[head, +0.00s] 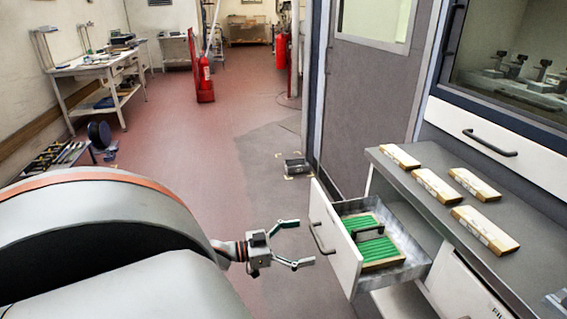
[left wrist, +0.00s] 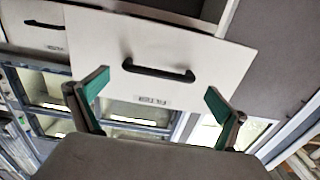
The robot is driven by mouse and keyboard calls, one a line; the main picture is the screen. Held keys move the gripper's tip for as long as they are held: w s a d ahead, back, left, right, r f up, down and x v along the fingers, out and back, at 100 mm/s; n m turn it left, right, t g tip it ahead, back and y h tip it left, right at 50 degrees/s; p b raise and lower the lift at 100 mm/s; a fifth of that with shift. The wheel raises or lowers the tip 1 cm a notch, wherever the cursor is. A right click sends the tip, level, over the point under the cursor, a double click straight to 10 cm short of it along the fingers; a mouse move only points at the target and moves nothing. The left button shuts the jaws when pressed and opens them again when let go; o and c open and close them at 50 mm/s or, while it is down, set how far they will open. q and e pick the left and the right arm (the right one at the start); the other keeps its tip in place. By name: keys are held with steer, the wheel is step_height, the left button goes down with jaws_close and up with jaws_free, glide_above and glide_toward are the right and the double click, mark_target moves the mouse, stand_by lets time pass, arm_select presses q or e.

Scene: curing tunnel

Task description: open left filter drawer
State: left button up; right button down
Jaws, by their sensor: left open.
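The left filter drawer (head: 347,262) stands pulled out of the grey-topped cabinet at the right, with a white front and a black bar handle (head: 317,238). A green pleated filter (head: 378,248) in a wooden frame with a black handle lies inside it. My left gripper (head: 305,242) is open and empty just left of the drawer handle. In the left wrist view the handle (left wrist: 157,71) lies beyond and between the spread green-padded fingers (left wrist: 158,84), apparently untouched. A FILTER label shows upside down on the drawer front (left wrist: 185,50). My right gripper is not in view.
Several wood-framed filters (head: 436,186) lie on the grey counter (head: 410,190). Another white front with a black handle (head: 488,142) is above the counter. A grey door (head: 370,95) stands behind the drawer. The red floor (head: 190,170) left of the drawer is mostly clear.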

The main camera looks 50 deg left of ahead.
arm_select(q)
steer(key=v, duration=0.8)
steer(key=shift+w, duration=0.1)
